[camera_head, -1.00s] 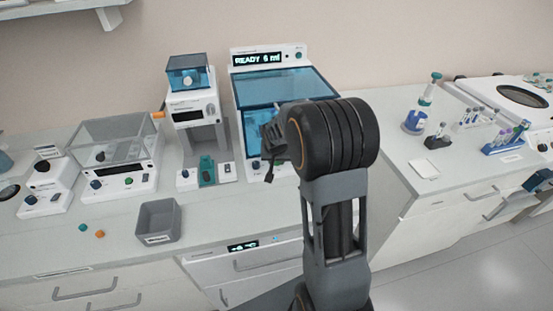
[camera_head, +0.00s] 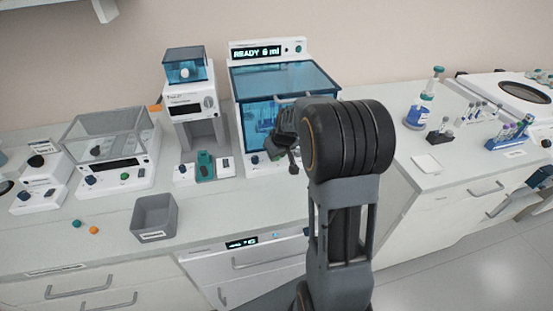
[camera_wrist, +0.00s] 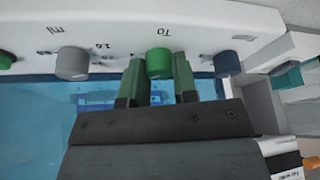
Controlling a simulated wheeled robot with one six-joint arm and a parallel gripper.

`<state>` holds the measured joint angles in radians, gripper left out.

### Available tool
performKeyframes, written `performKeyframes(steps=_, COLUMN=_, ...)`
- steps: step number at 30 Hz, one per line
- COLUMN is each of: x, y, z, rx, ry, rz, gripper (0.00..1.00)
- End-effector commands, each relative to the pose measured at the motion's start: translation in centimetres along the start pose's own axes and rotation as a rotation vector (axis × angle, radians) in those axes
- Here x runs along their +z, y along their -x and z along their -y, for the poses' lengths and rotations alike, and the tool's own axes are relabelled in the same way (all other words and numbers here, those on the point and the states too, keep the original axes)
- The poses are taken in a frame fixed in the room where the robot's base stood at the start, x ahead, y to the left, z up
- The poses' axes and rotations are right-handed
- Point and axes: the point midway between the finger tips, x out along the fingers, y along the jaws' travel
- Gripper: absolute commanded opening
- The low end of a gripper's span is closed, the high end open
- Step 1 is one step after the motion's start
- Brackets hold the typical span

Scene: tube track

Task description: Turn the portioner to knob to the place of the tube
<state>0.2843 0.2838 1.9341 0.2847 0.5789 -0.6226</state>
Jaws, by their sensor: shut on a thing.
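The portioner (camera_head: 240,100) is a white machine with blue clear panels. Its display reads "READY 6 ml" in the head view. In the wrist view its white front panel (camera_wrist: 120,25) appears upside down. The green knob marked "To" (camera_wrist: 159,62) sits between the two green fingers of my gripper (camera_wrist: 158,90), which is shut on it. A grey knob marked "ml" (camera_wrist: 72,62) is to its left and a dark blue knob (camera_wrist: 227,63) to its right. In the head view my arm hides most of the knob row. The knob's pointer setting cannot be read.
Another green knob (camera_wrist: 6,60) is at the wrist view's left edge. A white dispenser (camera_head: 191,100) stands left of the portioner, with a balance (camera_head: 110,140) farther left. A grey bin (camera_head: 155,215) is on the front counter. Tube racks (camera_head: 510,135) stand to the right.

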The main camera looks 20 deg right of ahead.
Motion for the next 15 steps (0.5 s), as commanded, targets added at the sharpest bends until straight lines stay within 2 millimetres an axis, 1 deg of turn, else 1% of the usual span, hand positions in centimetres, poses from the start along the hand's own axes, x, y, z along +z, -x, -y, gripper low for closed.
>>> performKeyframes(steps=1, x=0.03, y=-0.33, z=-0.05, rx=-0.007, ry=0.019, rz=-0.004, gripper=0.03)
performKeyframes(steps=7, x=-0.03, y=-0.13, z=-0.01, rx=-0.031, ry=0.079, rz=-0.003, gripper=0.03)
performKeyframes(steps=15, x=-0.1, y=0.06, z=0.01, rx=-0.041, ry=0.103, rz=-0.002, gripper=0.03)
